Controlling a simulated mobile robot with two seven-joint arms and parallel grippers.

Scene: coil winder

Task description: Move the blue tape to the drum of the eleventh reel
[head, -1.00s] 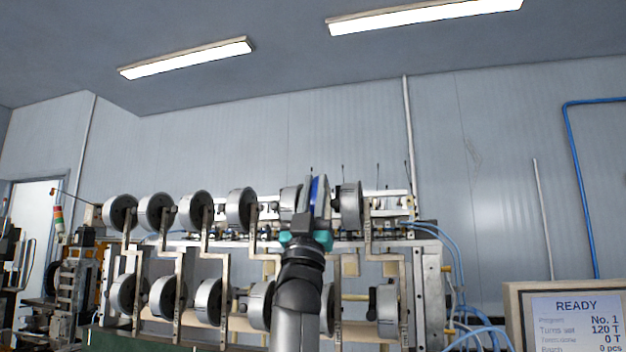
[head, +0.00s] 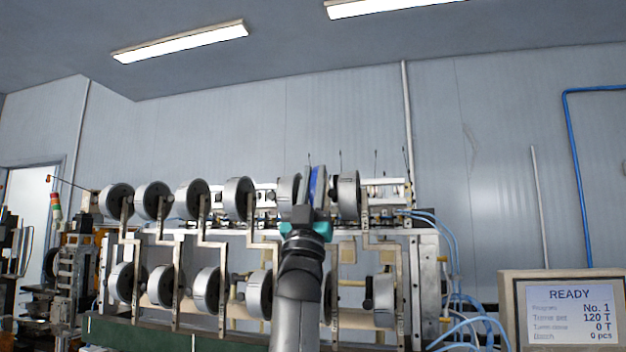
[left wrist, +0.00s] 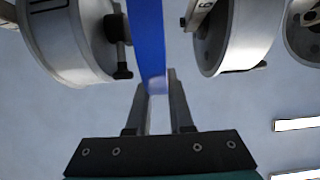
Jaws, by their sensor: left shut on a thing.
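My left gripper (head: 312,212) is shut on the blue tape (head: 317,182) and holds it upright in the upper row of reels. The tape also shows in the left wrist view (left wrist: 148,40), rising from between the two fingers. It is in the gap between two silver reels, beside both drums. The reel on the left in the wrist view (left wrist: 75,45) bears a mark that looks like 11; it seems to be the rightmost upper reel (head: 349,195) in the head view. I cannot tell whether the tape touches either. My right gripper is not in view.
The neighbouring reel (left wrist: 232,38) is close on the tape's other side. More upper reels (head: 194,200) extend left, and a lower row (head: 206,290) hangs beneath on metal brackets. A READY screen (head: 573,312) stands at right. The space above the upper reels is mostly open.

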